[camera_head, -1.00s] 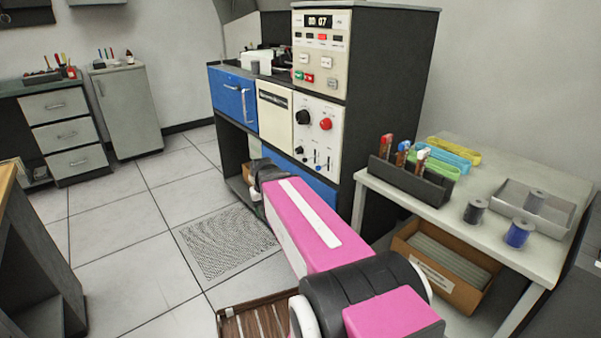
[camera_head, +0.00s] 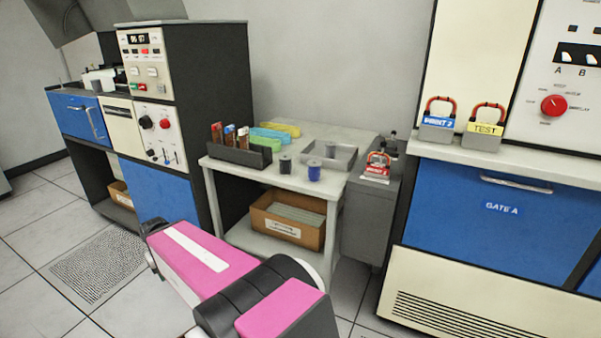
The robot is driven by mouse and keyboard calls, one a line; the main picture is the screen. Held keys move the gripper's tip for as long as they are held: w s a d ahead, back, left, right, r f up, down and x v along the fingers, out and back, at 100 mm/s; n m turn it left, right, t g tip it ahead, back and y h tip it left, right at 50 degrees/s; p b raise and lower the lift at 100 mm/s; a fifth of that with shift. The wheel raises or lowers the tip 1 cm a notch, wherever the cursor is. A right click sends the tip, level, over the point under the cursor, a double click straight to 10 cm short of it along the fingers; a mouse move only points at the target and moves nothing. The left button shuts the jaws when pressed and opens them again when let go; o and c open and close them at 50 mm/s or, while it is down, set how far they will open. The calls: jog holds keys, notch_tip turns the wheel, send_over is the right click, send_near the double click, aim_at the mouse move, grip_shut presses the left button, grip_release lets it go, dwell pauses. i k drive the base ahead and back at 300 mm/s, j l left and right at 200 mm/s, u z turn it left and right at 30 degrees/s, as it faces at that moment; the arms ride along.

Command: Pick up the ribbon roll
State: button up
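Small spools that look like ribbon rolls stand on the pale side table. A dark grey roll (camera_head: 285,163) and a blue roll (camera_head: 314,171) stand upright near its front edge. Another grey roll (camera_head: 330,149) stands in the shallow grey tray (camera_head: 343,163) behind them. I cannot tell which of them the task means. My pink and black arm reaches across the lower part of the view, in front of and below the table. My gripper does not show, so its fingers and any hold are hidden.
The side table (camera_head: 230,168) also bears a dark rack (camera_head: 240,153) of tubes and coloured trays (camera_head: 275,132). A cardboard box (camera_head: 288,219) sits on its lower shelf. Blue-fronted machines stand on both sides.

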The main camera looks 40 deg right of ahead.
aim_at(284, 159)
jog(key=k+z, duration=0.1)
jog(key=z, duration=0.9)
jog(key=k+l+z, duration=0.15)
jog(key=z, duration=0.35)
jog(key=i+j+z, duration=0.1)
jog(key=j+z, duration=0.55)
jog(key=j, duration=0.2)
jog(key=j+z, duration=0.35)
jog(key=j, duration=0.1)
